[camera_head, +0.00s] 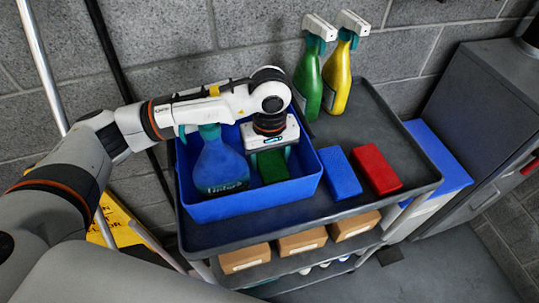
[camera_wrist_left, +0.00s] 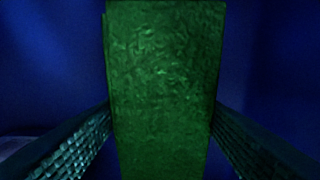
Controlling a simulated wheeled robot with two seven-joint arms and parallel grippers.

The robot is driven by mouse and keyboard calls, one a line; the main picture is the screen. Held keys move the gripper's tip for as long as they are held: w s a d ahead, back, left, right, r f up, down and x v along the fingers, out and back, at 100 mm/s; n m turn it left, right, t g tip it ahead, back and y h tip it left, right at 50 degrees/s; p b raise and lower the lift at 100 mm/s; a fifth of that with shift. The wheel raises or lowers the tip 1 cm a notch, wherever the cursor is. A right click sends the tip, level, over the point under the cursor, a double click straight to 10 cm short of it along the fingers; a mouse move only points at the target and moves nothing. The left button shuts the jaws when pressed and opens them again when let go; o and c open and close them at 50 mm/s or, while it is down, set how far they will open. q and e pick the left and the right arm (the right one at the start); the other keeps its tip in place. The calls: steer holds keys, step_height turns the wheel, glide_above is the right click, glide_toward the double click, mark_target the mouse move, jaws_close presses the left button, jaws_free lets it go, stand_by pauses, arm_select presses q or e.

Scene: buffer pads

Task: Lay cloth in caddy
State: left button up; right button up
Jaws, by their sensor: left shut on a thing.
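The caddy (camera_head: 258,200) is a blue open box on the left part of the cart top. My left gripper (camera_head: 271,162) points down inside it and is shut on a green folded cloth (camera_head: 272,168). In the left wrist view the green cloth (camera_wrist_left: 165,90) sits between both ribbed fingers (camera_wrist_left: 162,130), with blue caddy surfaces around it. A blue spray bottle (camera_head: 220,165) stands in the caddy to the left of the cloth. I cannot tell whether the cloth touches the caddy floor. My right gripper is not in view.
A blue block (camera_head: 341,173) and a red block (camera_head: 376,168) lie right of the caddy on the dark cart (camera_head: 408,190). Green (camera_head: 309,80) and yellow (camera_head: 338,78) spray bottles stand behind. Brown boxes (camera_head: 302,242) sit on the lower shelf.

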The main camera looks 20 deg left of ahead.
mark_target(269, 159)
arm_select(q)
steer(key=shift+f, duration=0.15)
steer(key=o, duration=1)
steer(key=shift+c, duration=0.2)
steer(key=shift+r, duration=0.25)
step_height(269, 159, up, 12)
steer(key=b, duration=0.1)
steer(key=shift+b, duration=0.35)
steer(key=shift+f, duration=0.1)
